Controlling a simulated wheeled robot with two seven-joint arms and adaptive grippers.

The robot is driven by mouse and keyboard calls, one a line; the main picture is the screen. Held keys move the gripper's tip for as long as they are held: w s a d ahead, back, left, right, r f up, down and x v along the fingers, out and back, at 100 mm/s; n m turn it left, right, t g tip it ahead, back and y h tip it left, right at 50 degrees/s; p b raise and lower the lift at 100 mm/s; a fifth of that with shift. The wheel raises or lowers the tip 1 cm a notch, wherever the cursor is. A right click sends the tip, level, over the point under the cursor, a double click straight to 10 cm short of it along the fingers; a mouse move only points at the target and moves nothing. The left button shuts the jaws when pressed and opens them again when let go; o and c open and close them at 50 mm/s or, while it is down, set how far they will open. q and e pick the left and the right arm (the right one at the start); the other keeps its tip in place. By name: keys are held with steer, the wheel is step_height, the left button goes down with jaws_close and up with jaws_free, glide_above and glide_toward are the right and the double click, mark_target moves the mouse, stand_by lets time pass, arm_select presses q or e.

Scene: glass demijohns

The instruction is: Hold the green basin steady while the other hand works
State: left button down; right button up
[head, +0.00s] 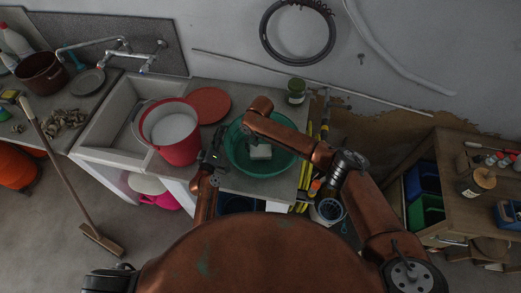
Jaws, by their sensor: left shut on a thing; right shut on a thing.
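The green basin (284,164) stands on the grey counter, right of the red bucket. My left gripper (217,156) is at the basin's left rim and is shut on it. My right arm reaches across the basin from the right. My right gripper (257,141) is inside the basin, partly hidden by its own arm, and is shut on a pale grey-white block (260,153). The arm covers part of the basin's far and right sides.
A red bucket (176,155) with pale contents stands left of the basin, close to my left gripper. A red round lid (209,104) and a green jar (296,91) are behind. Yellow-handled tools (305,165) stand at the counter's right end. A broom (67,185) leans left.

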arm_select(q)
steer(key=shift+s+f, duration=0.1)
steer(key=shift+f, duration=0.25)
arm_select(e)
steer(key=shift+r, duration=2.55)
